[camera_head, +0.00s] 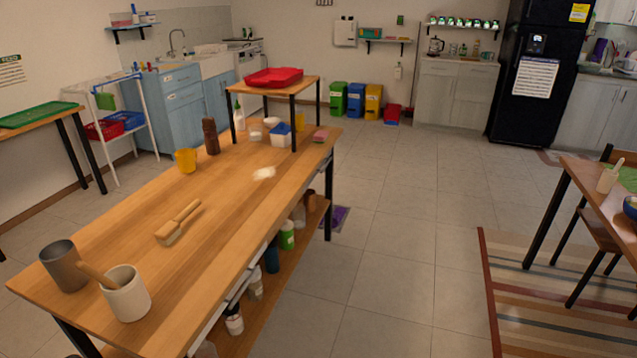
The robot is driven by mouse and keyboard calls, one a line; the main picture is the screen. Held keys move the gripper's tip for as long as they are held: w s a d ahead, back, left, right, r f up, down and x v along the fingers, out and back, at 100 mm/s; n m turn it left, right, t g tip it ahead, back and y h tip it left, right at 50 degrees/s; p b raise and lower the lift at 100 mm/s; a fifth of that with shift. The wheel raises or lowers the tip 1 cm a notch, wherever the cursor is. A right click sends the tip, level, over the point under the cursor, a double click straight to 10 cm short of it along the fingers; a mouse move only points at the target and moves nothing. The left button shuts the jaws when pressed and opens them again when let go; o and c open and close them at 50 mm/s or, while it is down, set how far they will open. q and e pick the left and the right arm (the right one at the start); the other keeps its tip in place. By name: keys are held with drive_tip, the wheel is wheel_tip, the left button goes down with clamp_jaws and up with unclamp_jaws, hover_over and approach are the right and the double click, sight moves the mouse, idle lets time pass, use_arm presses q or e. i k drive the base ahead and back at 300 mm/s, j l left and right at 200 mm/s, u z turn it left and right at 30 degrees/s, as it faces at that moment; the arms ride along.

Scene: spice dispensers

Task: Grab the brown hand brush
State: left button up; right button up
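The brown hand brush (178,223) lies on the wooden table (245,205), left of the table's middle. Its handle points to the upper right and its wider bristle end is toward the lower left. Nothing touches it. Neither of my grippers shows in the head view.
Near the brush stand a grey cup (63,265), a white mortar with a wooden pestle (126,293), a yellow cup (186,160) and a brown pepper mill (210,136). A raised shelf (300,83) holds a red tray (273,77). Floor right of the table (390,260) is clear.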

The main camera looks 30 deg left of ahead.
sight(170, 231)
drive_tip(key=k+j+z, duration=0.1)
drive_tip(key=j, duration=0.3)
drive_tip(key=k+j+z, duration=0.1)
drive_tip(key=j, duration=0.3)
drive_tip(key=k+j+z, duration=0.1)
drive_tip(key=j, duration=0.35)
drive_tip(key=k+j+z, duration=0.1)
drive_tip(key=j, duration=0.25)
drive_tip(key=k+j+z, duration=0.1)
drive_tip(key=j, duration=0.3)
